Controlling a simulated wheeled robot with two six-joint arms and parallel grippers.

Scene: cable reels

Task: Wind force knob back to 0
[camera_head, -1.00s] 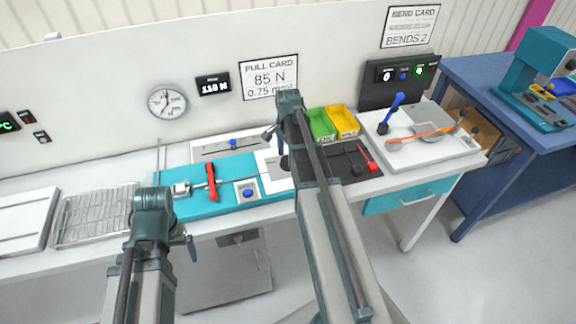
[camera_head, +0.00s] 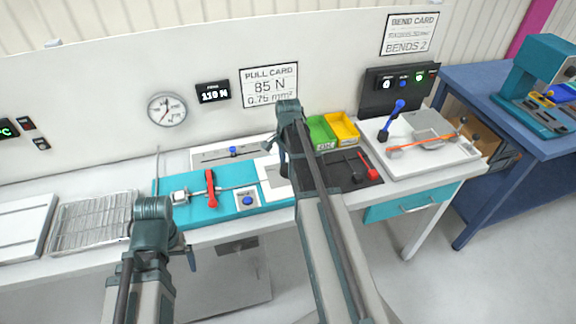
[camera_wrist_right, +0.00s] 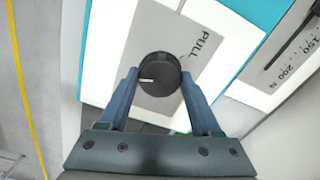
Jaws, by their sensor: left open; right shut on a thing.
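The force knob (camera_wrist_right: 159,74) is round and black with a white mark, on a grey panel labelled PULL in the right wrist view. Its mark points left in that view. My right gripper (camera_wrist_right: 159,82) is shut on the knob, one finger on each side; in the head view the right gripper (camera_head: 276,156) hides most of it. A force display (camera_head: 213,92) on the back wall appears to read 110 N. A scale (camera_wrist_right: 292,62) marked 150 and 200 N shows partly in the wrist view. My left gripper (camera_head: 191,250) is open and empty before the bench's front edge.
The teal pull rig (camera_head: 225,205) carries a red lever (camera_head: 211,189) and a blue button (camera_head: 247,201). Green (camera_head: 321,133) and yellow bins (camera_head: 342,127) stand behind the right arm. A white bend plate (camera_head: 455,155) with a blue lever (camera_head: 391,122) lies right. A wire rack (camera_head: 92,220) lies left.

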